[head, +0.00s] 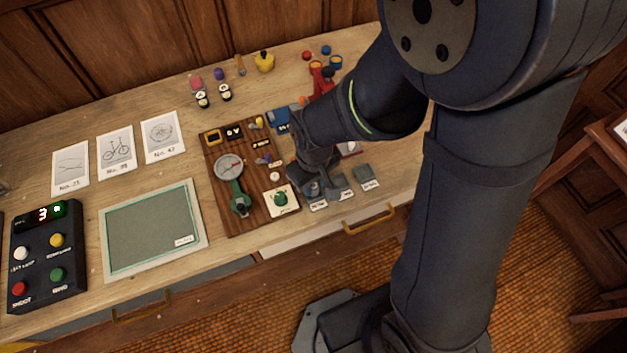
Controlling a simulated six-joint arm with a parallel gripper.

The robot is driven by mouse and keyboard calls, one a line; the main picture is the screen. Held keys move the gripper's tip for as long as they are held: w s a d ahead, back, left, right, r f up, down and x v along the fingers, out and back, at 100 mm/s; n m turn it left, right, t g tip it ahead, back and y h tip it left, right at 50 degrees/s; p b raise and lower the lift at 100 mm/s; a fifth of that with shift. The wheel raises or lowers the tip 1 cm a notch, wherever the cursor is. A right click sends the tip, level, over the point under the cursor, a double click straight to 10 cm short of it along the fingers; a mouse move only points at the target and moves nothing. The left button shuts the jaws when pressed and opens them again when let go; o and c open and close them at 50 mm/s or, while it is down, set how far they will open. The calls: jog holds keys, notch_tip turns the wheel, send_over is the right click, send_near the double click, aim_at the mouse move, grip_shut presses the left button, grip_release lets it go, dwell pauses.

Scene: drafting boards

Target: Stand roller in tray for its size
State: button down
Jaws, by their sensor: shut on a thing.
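My gripper (308,180) is low over the right part of the table, at the right edge of the brown wooden board. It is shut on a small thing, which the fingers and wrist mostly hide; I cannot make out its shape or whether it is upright. Small grey square trays stand in a row by the front edge, each with a white label in front. The middle tray (341,182) and right tray (364,172) show in part or whole. The left one is mostly covered by my gripper. The label writing is too small to read, and no roller is clearly visible.
A glass-like panel (152,238), button box (47,257) and picture cards lie left.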

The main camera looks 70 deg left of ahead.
jog(key=shift+f, duration=0.35)
jog(key=c, duration=0.8)
grip_release()
jog(key=shift+o, duration=0.2)
jog(key=shift+r, duration=3.55)
jog(key=shift+f, duration=0.1)
jog(key=shift+f, duration=3.5)
jog(key=shift+r, duration=0.15)
